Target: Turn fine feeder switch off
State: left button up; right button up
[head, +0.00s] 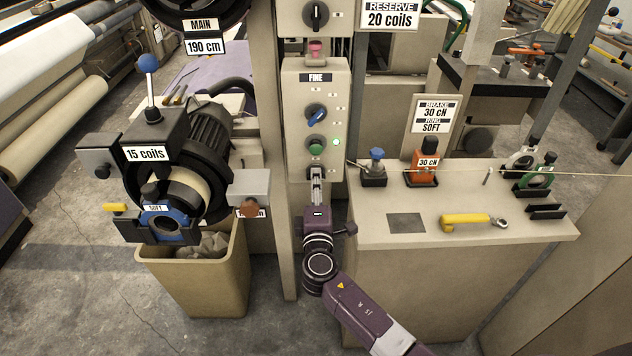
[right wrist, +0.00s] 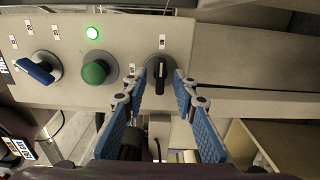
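The fine feeder panel (head: 300,100), marked FINE, stands upright at the middle of the head view. Its black rotary switch (right wrist: 160,72) sits at the panel's lower end, with a small label beside it. In the right wrist view the knob's bar stands up and down, in line with that label. My right gripper (right wrist: 160,78) is open, with its two blue fingers on either side of the knob and visible gaps to it. In the head view my right gripper (head: 316,180) is just below the switch and partly hides it. My left gripper is not in view.
A table (head: 560,234) stands at right, a feeder (head: 160,154) and a bin (head: 192,285) at left.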

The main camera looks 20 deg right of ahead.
jog(key=shift+w, duration=0.1)
jog(key=shift+c, duration=0.6)
grip_shut()
jog(key=shift+n, duration=0.3)
jog(key=shift+n+p, duration=3.3)
jog(key=shift+n, duration=5.3)
jog(key=shift+f, duration=0.1)
jog(key=shift+o, duration=0.6)
grip_release()
